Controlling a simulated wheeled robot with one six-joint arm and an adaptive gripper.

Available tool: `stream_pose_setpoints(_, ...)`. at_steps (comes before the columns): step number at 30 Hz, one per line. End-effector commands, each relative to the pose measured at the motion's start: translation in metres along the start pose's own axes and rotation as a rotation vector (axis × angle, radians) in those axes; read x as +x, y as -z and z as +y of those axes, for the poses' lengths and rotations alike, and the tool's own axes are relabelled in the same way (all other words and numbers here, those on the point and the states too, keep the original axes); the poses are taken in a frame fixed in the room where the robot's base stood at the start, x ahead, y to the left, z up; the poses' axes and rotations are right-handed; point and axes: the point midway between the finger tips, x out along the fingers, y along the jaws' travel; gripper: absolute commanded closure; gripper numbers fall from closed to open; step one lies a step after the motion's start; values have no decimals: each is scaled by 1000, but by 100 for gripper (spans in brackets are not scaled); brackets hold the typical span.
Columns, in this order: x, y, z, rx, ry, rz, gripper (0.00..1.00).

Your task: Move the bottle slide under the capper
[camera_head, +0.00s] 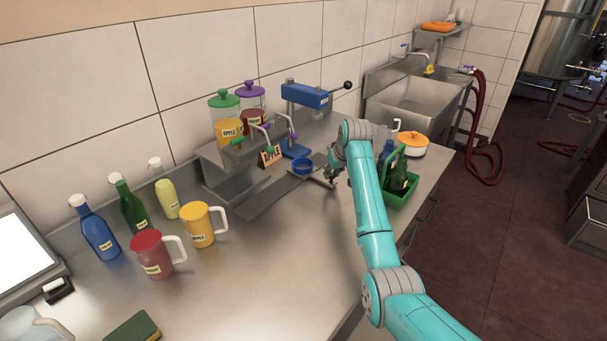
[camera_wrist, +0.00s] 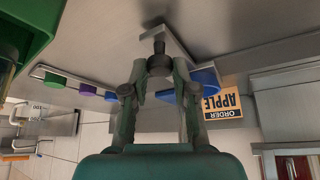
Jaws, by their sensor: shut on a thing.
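The bottle slide, a blue ring holder (camera_head: 303,166) on a flat grey track (camera_head: 268,200), lies on the steel counter. It is left of my gripper (camera_head: 333,176) and shows partly behind the fingers in the wrist view (camera_wrist: 206,78). My gripper (camera_wrist: 158,68) is shut on the slide's dark handle knob (camera_wrist: 159,46), which stands on a grey bar. The capper (camera_head: 305,95) is a blue press head with a black-knobbed lever, above a blue base (camera_head: 295,150) behind the ring. The ring is in front of the capper base. No bottle is visible in the ring.
An orange APPLE order card (camera_head: 270,156) stands beside the track; it also shows in the wrist view (camera_wrist: 222,103). A green crate (camera_head: 402,196) with bottles is close right of my arm. Jugs and bottles stand at left. A white pot with an orange lid (camera_head: 413,144) is behind.

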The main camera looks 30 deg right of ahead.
Motion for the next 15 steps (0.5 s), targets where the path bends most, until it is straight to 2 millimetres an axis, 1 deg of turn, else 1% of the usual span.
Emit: stream_pose_setpoints(15,8,15,29,1,1,1,95)
